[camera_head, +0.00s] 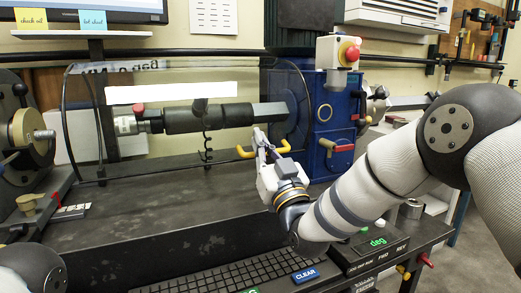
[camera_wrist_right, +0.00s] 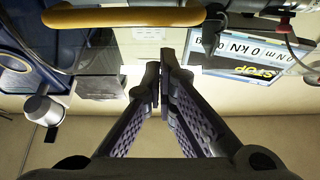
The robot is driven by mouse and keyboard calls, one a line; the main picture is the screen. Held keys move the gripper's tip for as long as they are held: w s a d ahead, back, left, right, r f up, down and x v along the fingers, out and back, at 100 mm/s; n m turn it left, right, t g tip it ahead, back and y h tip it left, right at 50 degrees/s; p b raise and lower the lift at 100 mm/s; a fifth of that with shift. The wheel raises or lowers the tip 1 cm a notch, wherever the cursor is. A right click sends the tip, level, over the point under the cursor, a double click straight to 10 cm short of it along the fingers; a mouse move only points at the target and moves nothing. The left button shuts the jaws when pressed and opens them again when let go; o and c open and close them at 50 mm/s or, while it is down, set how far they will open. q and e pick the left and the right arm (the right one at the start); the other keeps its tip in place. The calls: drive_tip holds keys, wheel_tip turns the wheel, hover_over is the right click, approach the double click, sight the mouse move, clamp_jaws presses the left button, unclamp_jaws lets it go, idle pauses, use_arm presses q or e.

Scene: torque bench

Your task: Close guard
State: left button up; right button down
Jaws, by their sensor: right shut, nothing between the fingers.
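The guard (camera_head: 85,120) is a clear panel with a dark edge, in the head view at the long dark shaft assembly (camera_head: 195,119). I cannot tell whether it is fully down. Its yellow handle (camera_head: 246,152) shows at the lower right of the panel; a yellow bar also crosses the top of the right wrist view (camera_wrist_right: 125,17). My right gripper (camera_head: 260,137) is at the handle, its fingers rising between the two yellow ends. In the wrist view its fingertips (camera_wrist_right: 160,76) are together and empty, below the bar; contact is unclear. My left gripper is out of view.
A blue housing (camera_head: 333,115) with a red button (camera_head: 349,53) stands right of the guard.

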drive_tip(key=shift+w+f, duration=0.15)
drive_tip(key=shift+f, duration=0.55)
